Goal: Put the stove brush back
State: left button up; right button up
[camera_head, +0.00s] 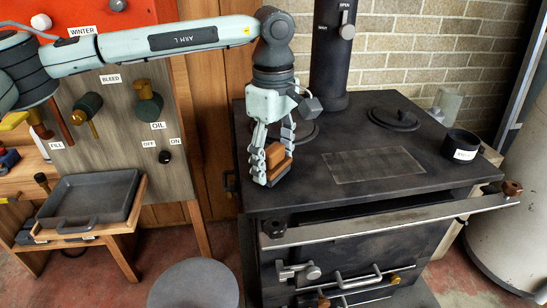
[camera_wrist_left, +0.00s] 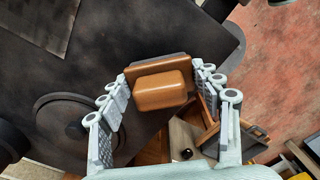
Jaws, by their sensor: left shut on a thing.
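The stove brush (camera_head: 278,158), a brown wooden block, is between the fingers of my left gripper (camera_head: 273,172) in the head view. My left gripper is shut on it and points down over the left part of the dark stove top (camera_head: 385,140). In the left wrist view the brush (camera_wrist_left: 158,90) shows a raised brown grip on a wider, darker-edged back. The fingers of my left gripper (camera_wrist_left: 160,100) stand on both sides of it. The underside of the brush is hidden, and I cannot tell whether it touches the stove. My right gripper is not in view.
A black labelled cup (camera_head: 461,146) stands at the stove's right edge. A round lid (camera_head: 394,119) lies at the back, beside the stovepipe (camera_head: 335,60). A metal rail (camera_head: 390,222) runs along the front. A grey tray (camera_head: 92,198) sits on a wooden shelf at left.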

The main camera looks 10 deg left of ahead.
pick_arm(q)
jog(key=shift+f, duration=0.1)
jog(key=o, duration=1.1)
jog(key=shift+c, duration=0.2)
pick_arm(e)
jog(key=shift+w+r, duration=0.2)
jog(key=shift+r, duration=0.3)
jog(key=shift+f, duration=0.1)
